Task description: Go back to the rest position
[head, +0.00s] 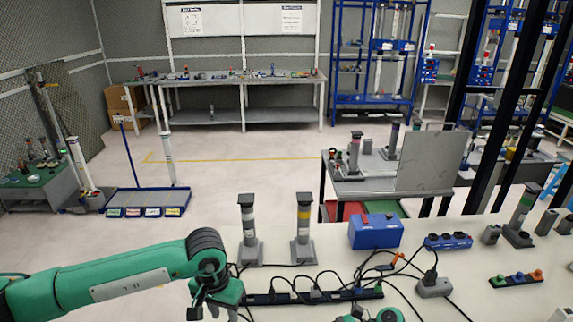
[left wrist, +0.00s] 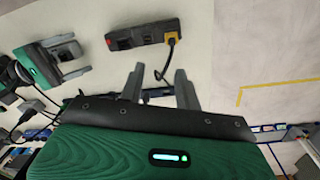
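My left arm comes in from the left over the white table in the head view, with its green wrist and the left gripper (head: 215,305) low in the picture. In the left wrist view, the two grey fingers of my left gripper (left wrist: 158,78) stand apart with nothing between them. My right gripper shows at the left of the left wrist view (left wrist: 82,60), its two grey fingers apart and empty. In the head view only green parts of the right arm show at the bottom edge; its fingers are hidden there.
A long black power strip (head: 262,299) with cables lies close to the left gripper. Two signal posts (head: 248,235) (head: 303,233), a blue box (head: 376,232) and a blue socket block (head: 448,241) stand behind. A multicoloured button strip (head: 516,279) lies at right. Floor beyond is mostly clear.

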